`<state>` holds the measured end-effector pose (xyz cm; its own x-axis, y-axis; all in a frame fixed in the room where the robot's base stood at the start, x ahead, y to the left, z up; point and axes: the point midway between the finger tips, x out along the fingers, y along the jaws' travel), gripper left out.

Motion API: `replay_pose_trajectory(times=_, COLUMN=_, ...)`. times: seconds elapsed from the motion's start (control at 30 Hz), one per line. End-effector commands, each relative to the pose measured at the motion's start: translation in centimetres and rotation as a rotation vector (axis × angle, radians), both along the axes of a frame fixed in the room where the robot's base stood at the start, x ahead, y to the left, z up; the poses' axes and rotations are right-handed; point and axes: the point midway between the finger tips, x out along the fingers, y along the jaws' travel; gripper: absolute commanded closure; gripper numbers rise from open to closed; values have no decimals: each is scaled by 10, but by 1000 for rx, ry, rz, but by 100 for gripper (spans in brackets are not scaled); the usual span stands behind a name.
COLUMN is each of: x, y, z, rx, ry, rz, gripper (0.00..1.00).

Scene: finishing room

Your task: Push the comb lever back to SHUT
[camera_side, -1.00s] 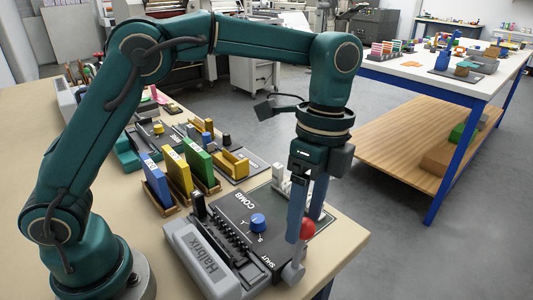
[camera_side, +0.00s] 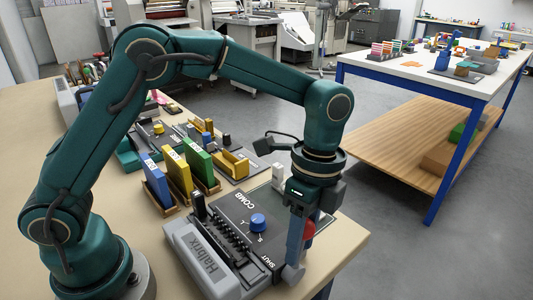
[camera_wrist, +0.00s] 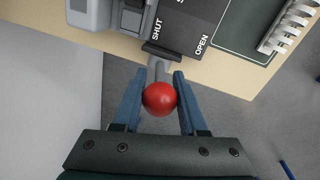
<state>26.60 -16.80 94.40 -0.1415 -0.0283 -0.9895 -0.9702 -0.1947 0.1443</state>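The comb lever has a red ball knob (camera_side: 309,232) on a grey arm, at the front right of the dark comb unit (camera_side: 236,212). In the wrist view the red knob (camera_wrist: 160,98) sits beyond the table edge. Its grey arm (camera_wrist: 159,66) meets the unit between the printed SHUT and OPEN, nearer SHUT. My gripper (camera_side: 305,250) points down at the lever.
A blue dial (camera_side: 258,222) and a row of black comb teeth are on the unit's top. Blue, yellow and green upright blocks (camera_side: 177,172) stand behind it. In the wrist view, a white comb (camera_wrist: 285,28) lies at the right. Open floor lies past the table edge.

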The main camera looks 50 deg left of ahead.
Motion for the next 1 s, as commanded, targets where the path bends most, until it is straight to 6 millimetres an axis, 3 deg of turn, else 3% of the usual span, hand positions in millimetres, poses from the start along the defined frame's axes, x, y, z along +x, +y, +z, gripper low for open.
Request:
replay_pose_trajectory(times=0.03, x=0, y=0, z=0, rx=0, ry=0, rz=0, gripper=94)
replay_pose_trajectory(times=0.07, x=0, y=0, z=0, rx=0, ry=0, rz=0, gripper=100)
replay_pose_trajectory(times=1.0, x=1, y=0, z=1, rx=1, ry=-2, rz=1, gripper=100)
